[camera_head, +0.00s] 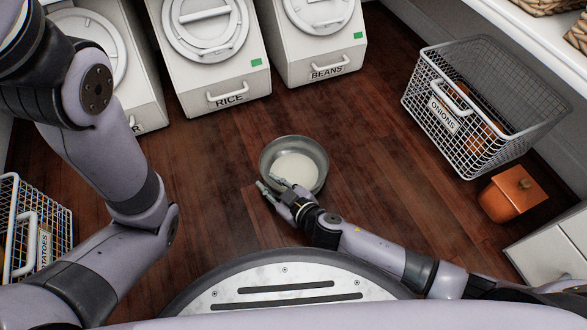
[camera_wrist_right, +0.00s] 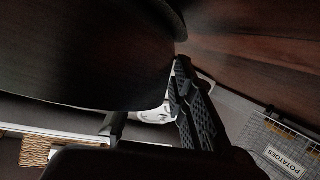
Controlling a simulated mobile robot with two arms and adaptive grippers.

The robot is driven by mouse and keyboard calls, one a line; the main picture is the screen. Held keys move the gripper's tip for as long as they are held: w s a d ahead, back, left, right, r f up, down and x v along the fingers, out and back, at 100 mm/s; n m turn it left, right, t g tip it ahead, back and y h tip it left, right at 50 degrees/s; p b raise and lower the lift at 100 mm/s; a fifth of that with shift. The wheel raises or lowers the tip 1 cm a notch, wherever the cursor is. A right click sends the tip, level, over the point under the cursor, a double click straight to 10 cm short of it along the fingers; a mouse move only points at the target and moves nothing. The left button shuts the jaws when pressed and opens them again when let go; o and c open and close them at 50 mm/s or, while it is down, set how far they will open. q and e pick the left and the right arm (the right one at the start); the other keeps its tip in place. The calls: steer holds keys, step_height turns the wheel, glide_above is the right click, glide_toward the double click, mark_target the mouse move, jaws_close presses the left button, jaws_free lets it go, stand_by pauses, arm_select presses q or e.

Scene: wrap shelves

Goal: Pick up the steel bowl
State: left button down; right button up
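The steel bowl (camera_head: 316,155) is round and grey with a pale inner bottom. It stands upright on the wooden floor in the middle of the head view. My right gripper (camera_head: 269,184) is at the bowl's near left rim, its fingertips apart with the rim close to or between them; I cannot tell whether they touch it. In the right wrist view a large dark curved surface, likely the bowl (camera_wrist_right: 80,60), fills the upper left, with the textured fingers (camera_wrist_right: 190,95) beside its edge. My left arm shows at the left, but its gripper is out of view.
White bins labelled RICE (camera_head: 215,75) and BEANS (camera_head: 318,55) stand behind the bowl. A wire ONIONS basket (camera_head: 480,110) and an orange pot (camera_head: 512,194) stand at the right. A POTATOES basket (camera_head: 30,230) is at the left. The floor around the bowl is clear.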

jaws_close()
steer(key=shift+r, duration=0.1)
stand_by(0.5)
